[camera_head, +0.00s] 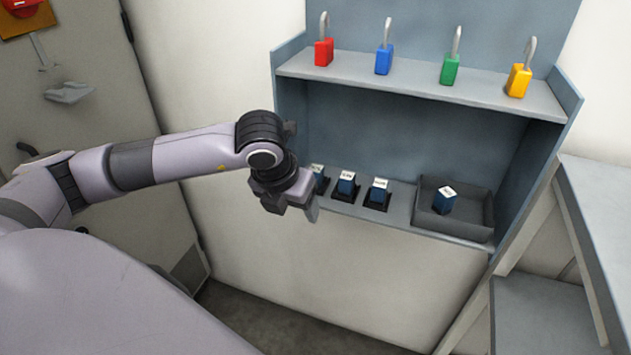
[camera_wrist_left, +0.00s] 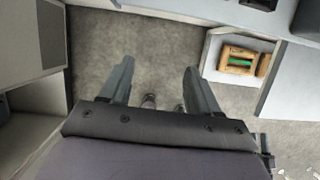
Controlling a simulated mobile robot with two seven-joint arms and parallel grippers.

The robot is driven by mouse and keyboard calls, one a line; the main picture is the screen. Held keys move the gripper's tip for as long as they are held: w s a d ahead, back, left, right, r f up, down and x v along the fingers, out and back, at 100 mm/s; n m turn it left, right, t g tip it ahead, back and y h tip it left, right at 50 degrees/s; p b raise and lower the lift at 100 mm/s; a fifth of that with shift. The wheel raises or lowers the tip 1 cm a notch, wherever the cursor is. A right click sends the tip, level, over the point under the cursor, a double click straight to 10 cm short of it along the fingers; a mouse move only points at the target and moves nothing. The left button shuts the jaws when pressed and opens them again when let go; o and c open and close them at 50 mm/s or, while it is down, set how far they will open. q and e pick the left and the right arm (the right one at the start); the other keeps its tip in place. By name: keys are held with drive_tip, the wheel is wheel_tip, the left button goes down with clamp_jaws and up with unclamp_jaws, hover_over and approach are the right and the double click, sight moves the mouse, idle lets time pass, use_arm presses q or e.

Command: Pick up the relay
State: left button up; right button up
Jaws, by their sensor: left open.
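Several dark blue relays with white top labels are on the lower shelf of the blue-grey rack. One relay (camera_head: 347,184) and another relay (camera_head: 378,192) stand upright in black bases. A third relay (camera_head: 318,177) at the left is partly hidden behind my gripper. One more relay (camera_head: 444,202) sits inside a grey tray (camera_head: 466,228) at the right end. My left gripper (camera_head: 293,203) is in front of the shelf's left end, beside the leftmost relay. In the left wrist view its fingers (camera_wrist_left: 157,68) are apart with only floor between them. My right gripper is not in view.
Red (camera_head: 324,52), blue (camera_head: 384,60), green (camera_head: 450,69) and yellow (camera_head: 519,80) padlocks stand on the upper shelf (camera_head: 420,82), above the relays. A grey bench (camera_head: 603,215) stands at the far right.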

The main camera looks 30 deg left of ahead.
sight(315, 169)
use_arm(q)
drive_tip(key=shift+y, duration=0.3)
drive_tip(key=w+a+p, duration=0.1)
drive_tip(key=w, duration=0.3)
drive_tip(key=w+a, duration=0.1)
drive_tip(key=w, duration=0.3)
drive_tip(key=w+a+p, duration=0.1)
drive_tip(key=w+a, duration=0.1)
drive_tip(key=w, duration=0.2)
drive_tip(key=shift+r+p, duration=0.3)
drive_tip(key=shift+p, duration=0.05)
drive_tip(key=shift+w+f, duration=0.2)
drive_tip(key=shift+f, duration=0.45)
clamp_jaws()
drive_tip(key=shift+s+r, duration=0.1)
